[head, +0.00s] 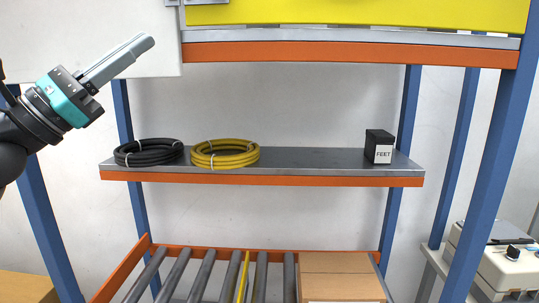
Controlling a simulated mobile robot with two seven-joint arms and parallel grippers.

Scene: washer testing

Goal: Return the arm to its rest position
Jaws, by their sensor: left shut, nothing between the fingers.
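My left gripper (145,43) shows at the upper left of the head view. Its arm comes in from the left edge, and its long grey fingers point up and to the right. The fingers are together with nothing between them. The gripper is in front of the white panel, left of the shelf rack and above the level of the middle shelf. It touches nothing that I can see. My right gripper is not in view.
A middle shelf (300,160) holds a black hose coil (148,153), a yellow hose coil (225,154) and a black box labelled FEET (380,146). Blue posts flank it. Below are grey rollers (205,272) and a brown box (338,277). A white device (500,262) stands at right.

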